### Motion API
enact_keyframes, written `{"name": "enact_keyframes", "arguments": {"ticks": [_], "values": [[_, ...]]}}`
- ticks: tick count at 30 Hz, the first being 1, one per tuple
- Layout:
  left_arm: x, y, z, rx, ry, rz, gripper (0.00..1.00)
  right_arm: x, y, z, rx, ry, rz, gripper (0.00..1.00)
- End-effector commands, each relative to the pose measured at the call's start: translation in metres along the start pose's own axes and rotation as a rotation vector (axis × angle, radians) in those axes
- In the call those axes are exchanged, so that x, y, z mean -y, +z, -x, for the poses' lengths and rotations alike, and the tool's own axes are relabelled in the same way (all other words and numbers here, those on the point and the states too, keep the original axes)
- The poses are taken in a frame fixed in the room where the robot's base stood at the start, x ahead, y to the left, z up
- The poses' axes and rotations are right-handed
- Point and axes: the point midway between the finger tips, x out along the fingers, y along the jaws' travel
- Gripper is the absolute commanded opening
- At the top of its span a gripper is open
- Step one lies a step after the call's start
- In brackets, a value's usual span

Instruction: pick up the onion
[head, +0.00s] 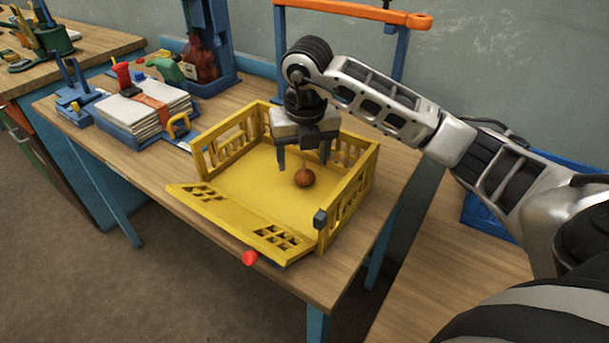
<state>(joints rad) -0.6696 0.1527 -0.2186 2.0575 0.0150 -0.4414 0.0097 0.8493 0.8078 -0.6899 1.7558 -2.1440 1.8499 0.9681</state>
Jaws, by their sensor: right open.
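A small brown onion (304,178) lies on the floor of the yellow crate (222,207), toward its right side. The crate stands on the wooden table with its front wall folded down. My right gripper (303,164) points down over the crate, its two fingers apart, with nothing seen between them. Its fingertips are just above and behind the onion in the picture; I cannot tell the exact gap. My left gripper is not in view.
The crate's side and back walls stand up around the gripper. A stack of papers or cloths (140,112) lies to the left. An orange bar (345,10) on blue posts rises behind.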

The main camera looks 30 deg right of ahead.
Motion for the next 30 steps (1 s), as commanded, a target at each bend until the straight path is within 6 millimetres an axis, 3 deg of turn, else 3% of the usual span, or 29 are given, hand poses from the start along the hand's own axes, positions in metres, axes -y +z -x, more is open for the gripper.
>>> {"name": "enact_keyframes", "arguments": {"ticks": [10, 19, 20, 24, 25, 30], "values": [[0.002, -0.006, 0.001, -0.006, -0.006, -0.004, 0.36, 0.007, 0.002, -0.045, -0.005, 0.000, 0.000, 0.64], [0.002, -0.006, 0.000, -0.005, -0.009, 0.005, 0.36, 0.007, 0.003, -0.052, -0.001, 0.000, 0.001, 0.64], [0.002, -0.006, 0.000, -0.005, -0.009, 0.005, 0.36, 0.007, 0.003, -0.052, -0.001, 0.000, 0.001, 0.61], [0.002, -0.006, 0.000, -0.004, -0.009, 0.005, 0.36, 0.007, 0.003, -0.052, -0.001, 0.000, 0.001, 0.23], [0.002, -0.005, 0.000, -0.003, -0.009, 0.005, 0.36, 0.007, 0.003, -0.052, -0.001, 0.000, 0.001, 0.17], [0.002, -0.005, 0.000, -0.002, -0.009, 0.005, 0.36, 0.007, 0.003, -0.051, -0.001, 0.000, 0.001, 0.16]]}}
